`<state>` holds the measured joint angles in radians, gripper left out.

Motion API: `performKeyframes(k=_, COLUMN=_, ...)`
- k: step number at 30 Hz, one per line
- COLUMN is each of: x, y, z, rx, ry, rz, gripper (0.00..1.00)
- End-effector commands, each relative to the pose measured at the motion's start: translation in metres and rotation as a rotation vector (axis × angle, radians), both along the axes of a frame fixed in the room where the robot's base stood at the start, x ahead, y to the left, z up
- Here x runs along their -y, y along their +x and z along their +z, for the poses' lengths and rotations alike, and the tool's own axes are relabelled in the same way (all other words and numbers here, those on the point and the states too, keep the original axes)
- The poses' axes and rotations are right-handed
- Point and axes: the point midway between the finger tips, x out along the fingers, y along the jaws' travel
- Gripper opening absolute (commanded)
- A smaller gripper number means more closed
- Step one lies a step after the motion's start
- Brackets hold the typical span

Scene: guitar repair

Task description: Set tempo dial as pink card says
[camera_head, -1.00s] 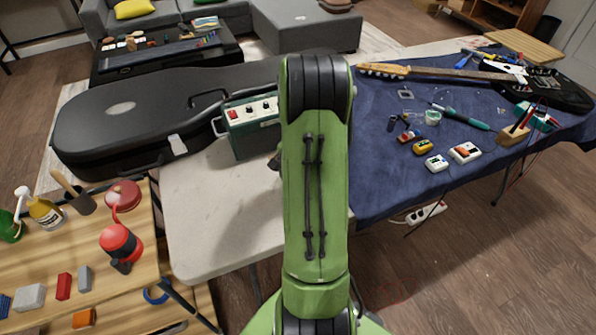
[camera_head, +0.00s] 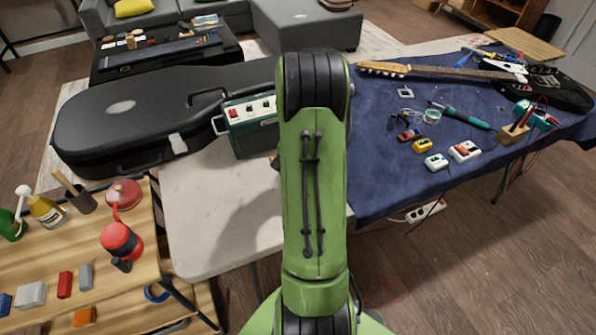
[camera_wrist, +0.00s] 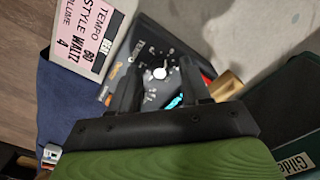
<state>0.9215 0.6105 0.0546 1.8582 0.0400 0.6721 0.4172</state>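The pink card (camera_wrist: 88,32) is at the upper left of the wrist view. Its rotated text reads TEMPO, STYLE WALTZ and VOLUME 4; the tempo number looks like 60 or 90, which I cannot tell. A dark device beside it has a tempo dial (camera_wrist: 160,73) with a pale knob and marks around it; its setting is too small to read. My gripper (camera_wrist: 159,76) is open, with its two black fingers on either side of the dial. I cannot tell if they touch it. In the head view my arm hides the device, card and gripper.
A green amplifier box (camera_head: 252,138) stands on the pale table (camera_head: 205,225), left of my arm; its side shows in the wrist view (camera_wrist: 296,160). A black guitar case (camera_head: 120,125) lies behind. A blue cloth (camera_head: 390,185) with a guitar and tools is right.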

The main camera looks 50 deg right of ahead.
Motion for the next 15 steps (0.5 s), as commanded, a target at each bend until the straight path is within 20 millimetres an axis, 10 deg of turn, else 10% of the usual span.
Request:
performKeyframes(k=8, x=0.000, y=0.000, z=0.007, rx=0.000, ry=-0.001, rz=0.000, gripper=0.47)
performKeyframes(k=15, x=0.000, y=0.001, z=0.070, rx=0.003, ry=-0.003, rz=0.000, gripper=0.47)
